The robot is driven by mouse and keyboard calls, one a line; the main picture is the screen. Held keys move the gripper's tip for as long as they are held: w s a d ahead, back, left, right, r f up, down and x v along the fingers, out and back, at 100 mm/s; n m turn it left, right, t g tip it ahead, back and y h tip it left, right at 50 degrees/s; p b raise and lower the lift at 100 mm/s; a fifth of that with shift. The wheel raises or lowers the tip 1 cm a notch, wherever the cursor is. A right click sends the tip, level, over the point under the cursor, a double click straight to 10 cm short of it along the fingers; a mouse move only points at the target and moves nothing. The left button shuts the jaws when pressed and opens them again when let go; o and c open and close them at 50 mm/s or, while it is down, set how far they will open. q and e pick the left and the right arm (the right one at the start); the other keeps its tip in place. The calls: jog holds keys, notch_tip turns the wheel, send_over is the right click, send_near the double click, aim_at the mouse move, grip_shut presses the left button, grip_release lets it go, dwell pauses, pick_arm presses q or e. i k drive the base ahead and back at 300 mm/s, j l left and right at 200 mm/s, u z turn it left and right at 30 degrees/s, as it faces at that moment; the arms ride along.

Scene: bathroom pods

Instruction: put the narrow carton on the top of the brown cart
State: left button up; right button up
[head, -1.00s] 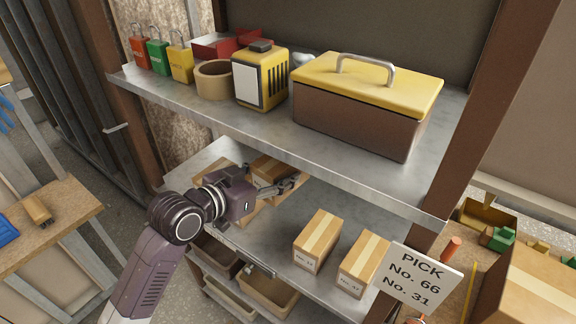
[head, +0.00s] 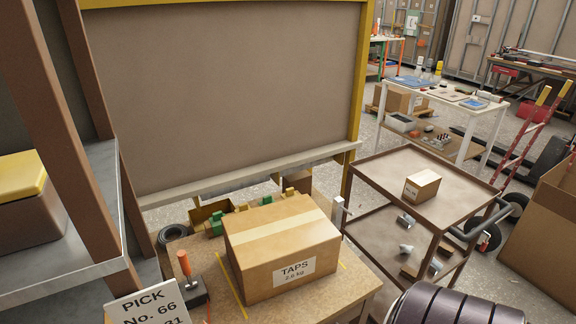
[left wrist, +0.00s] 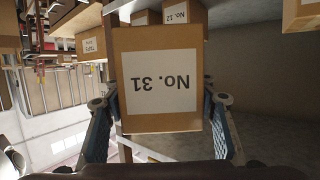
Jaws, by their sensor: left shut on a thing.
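The narrow carton (left wrist: 160,122), labelled No. 31 and upside down in the left wrist view, is held between the two fingers of my left gripper (left wrist: 157,95). That gripper is outside the head view. The brown cart (head: 385,172) stands at the right in the head view, with a rimmed top and lower shelves. A small carton (head: 422,185) stands on its top toward the right; its label is too small to read. The rest of the top is bare. My right gripper is in neither view.
A large TAPS carton (head: 275,245) stands on a wooden bench left of the cart. A PICK sign (head: 148,304) reads No. 66, with a second line ending in 31. A shelf rack (head: 95,195) fills the left edge. A large open box (head: 545,235) stands right of the cart.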

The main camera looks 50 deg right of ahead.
aim_at(450, 181)
jog(key=k+z, duration=0.3)
jog(key=k+l+z, duration=0.1)
jog(key=z, duration=0.2)
jog(key=l+z, duration=0.25)
jog(key=z, duration=0.15)
jog(key=l+z, duration=0.25)
jog(key=z, duration=0.15)
jog(key=l+z, duration=0.2)
jog(key=z, duration=0.2)
jog(key=i+l, duration=0.25)
jog(key=l, duration=0.2)
jog(key=i+l, duration=0.25)
jog(key=l, duration=0.15)
jog(key=i+l, duration=0.3)
jog(key=l, duration=0.15)
jog(key=i+l, duration=0.25)
jog(key=l, duration=0.2)
jog(key=i+l, duration=0.25)
jog(key=l, duration=0.15)
jog(key=i+l, duration=0.25)
jog(key=l, duration=0.2)
